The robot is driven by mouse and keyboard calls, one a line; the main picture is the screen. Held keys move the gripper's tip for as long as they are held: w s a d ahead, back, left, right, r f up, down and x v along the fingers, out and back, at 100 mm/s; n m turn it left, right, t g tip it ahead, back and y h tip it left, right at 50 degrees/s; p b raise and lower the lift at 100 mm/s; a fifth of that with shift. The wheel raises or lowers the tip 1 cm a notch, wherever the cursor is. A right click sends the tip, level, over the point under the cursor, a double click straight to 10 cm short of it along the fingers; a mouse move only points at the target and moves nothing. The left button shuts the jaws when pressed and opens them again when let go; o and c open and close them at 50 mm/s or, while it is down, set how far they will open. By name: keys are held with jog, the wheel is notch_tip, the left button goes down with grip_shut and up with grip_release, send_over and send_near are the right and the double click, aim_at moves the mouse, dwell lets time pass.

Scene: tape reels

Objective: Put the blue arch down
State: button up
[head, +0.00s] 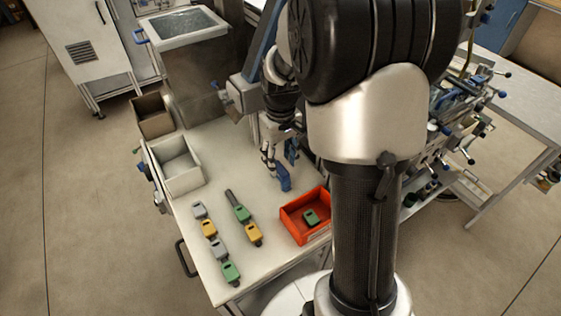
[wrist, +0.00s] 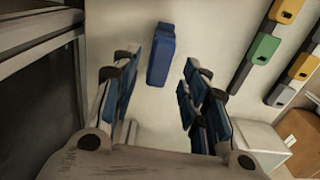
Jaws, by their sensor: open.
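The blue arch (wrist: 161,55) rests on the pale table top and shows as a narrow blue block in the wrist view. It lies just beyond my gripper (wrist: 160,75), between the lines of its two fingers, with a gap on both sides. In the head view the blue arch (head: 284,180) is just below my gripper (head: 278,160), near the middle of the table. My gripper is open, with blue finger pads spread apart and nothing between them. From these views I cannot make out the arch's opening.
A red-orange bin (head: 293,221) holding a green piece stands close by. Two rails carry green, yellow and grey pieces (head: 208,228). A white bin (head: 184,180) and a brown bin (head: 152,128) are at the left. Bare table (head: 215,165) lies between.

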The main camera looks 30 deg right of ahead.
aim_at(281, 168)
notch_tip(281, 168, up, 9)
jog(key=p, duration=0.2)
jog(key=s+a+r+t, duration=0.2)
jog(key=s+a+r, duration=0.5)
jog(key=s+r, duration=0.1)
jog(key=s+a+t, duration=0.2)
jog(key=s+a, duration=0.3)
jog(key=s, duration=0.6)
jog(key=shift+s+a+r+t+p, duration=0.25)
jog(key=shift+s+r+t+p, duration=0.05)
jog(key=shift+s, duration=0.05)
